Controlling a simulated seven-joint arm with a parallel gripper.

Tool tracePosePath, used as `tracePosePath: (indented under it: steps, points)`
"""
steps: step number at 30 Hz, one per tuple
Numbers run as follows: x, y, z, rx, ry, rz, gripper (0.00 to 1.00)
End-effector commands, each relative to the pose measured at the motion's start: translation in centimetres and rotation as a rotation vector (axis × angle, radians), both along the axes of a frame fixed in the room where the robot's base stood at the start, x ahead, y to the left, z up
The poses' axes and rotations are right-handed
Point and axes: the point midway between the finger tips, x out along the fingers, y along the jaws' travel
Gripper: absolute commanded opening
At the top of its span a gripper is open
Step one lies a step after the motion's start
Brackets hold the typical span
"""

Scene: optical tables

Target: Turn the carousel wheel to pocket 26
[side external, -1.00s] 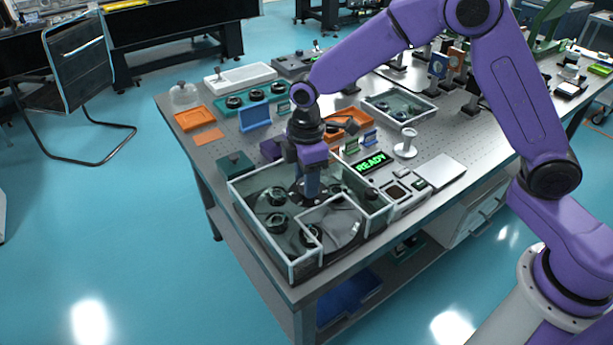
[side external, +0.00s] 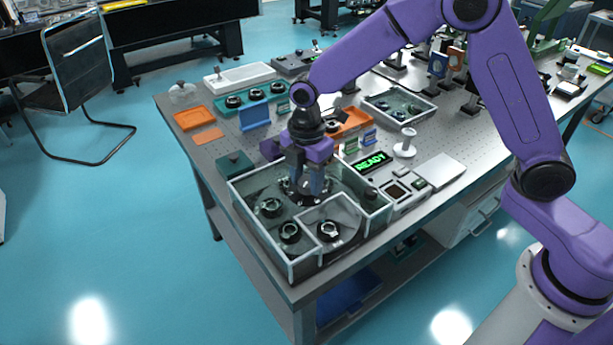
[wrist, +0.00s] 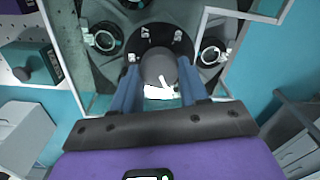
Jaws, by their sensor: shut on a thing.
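The carousel wheel (side external: 262,226) is a dark disc inside a clear-walled box (side external: 290,268) at the table's near corner. Several round black-ringed parts sit in its pockets; one part (side external: 329,231) is in the partitioned front section. My gripper (side external: 305,194) points down at the hub. In the wrist view, its two blue fingers (wrist: 158,82) are shut on the round grey hub knob (wrist: 158,66). Small white marks ring the dark hub plate (wrist: 152,31); I cannot read their numbers surely. A white pointer-like shape (wrist: 164,86) lies by the knob, partly hidden by the gripper.
A display (side external: 371,161) reads READY in green beside the box, near a grey control box (side external: 402,190). A dark green block (side external: 235,164), a blue stand (side external: 255,116) and an orange tray (side external: 349,122) stand behind. The box walls rise closely around my gripper.

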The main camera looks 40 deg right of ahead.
Motion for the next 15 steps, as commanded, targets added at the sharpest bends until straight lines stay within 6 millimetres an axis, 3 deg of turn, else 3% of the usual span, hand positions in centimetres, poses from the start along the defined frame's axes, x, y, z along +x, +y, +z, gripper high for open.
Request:
tracePosePath:
  steps: [15]
  points:
    - [-0.06,0.13,0.18,0.004,-0.003,0.259,0.0]
